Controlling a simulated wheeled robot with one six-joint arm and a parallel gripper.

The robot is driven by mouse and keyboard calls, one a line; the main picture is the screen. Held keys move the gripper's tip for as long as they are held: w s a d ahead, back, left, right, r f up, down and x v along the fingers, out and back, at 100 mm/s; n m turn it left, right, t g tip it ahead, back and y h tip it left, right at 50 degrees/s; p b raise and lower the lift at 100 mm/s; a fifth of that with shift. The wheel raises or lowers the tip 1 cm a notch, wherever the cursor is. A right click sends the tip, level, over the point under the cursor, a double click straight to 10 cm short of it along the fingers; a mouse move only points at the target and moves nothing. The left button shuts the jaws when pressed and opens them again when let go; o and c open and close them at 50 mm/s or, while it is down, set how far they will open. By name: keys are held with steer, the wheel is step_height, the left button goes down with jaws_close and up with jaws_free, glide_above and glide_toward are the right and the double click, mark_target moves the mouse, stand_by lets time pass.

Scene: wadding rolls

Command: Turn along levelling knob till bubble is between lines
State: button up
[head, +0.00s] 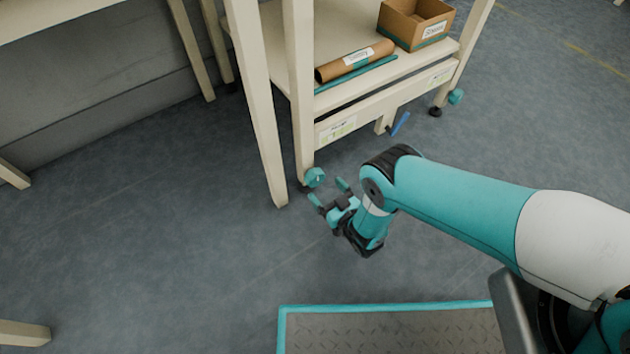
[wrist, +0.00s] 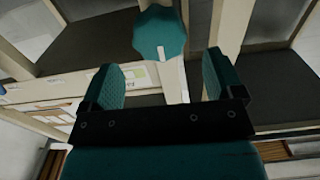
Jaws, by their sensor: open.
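A teal levelling knob (head: 315,177) with a pale pointer mark sits at the foot of the cream bench's near leg. A second teal knob (head: 455,96) is at the far right leg. In the wrist view the faceted knob (wrist: 159,33) is ahead, beyond and between the fingertips. My gripper (head: 328,192) is open and empty, low by the near knob and apart from it. Its two teal fingers also show in the wrist view (wrist: 163,82). No bubble can be made out; labelled plates (head: 337,131) and (head: 441,75) are on the lower rail, too small to read.
The bench's lower shelf (head: 345,85) holds a brown roll (head: 355,60) and a cardboard box (head: 416,22). A blue handle (head: 400,124) hangs under the rail. Grey floor is clear left of the legs. A teal-edged plate (head: 390,332) lies at the front.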

mark_target(318, 181)
steer(key=b+x, duration=0.2)
steer(key=x, duration=0.2)
steer(key=shift+w+a+f, duration=0.15)
steer(key=shift+w+a, duration=0.1)
steer(key=shift+w, duration=0.1)
steer(key=shift+w+a, duration=0.35)
steer(key=shift+w, duration=0.2)
steer(key=c, duration=0.9)
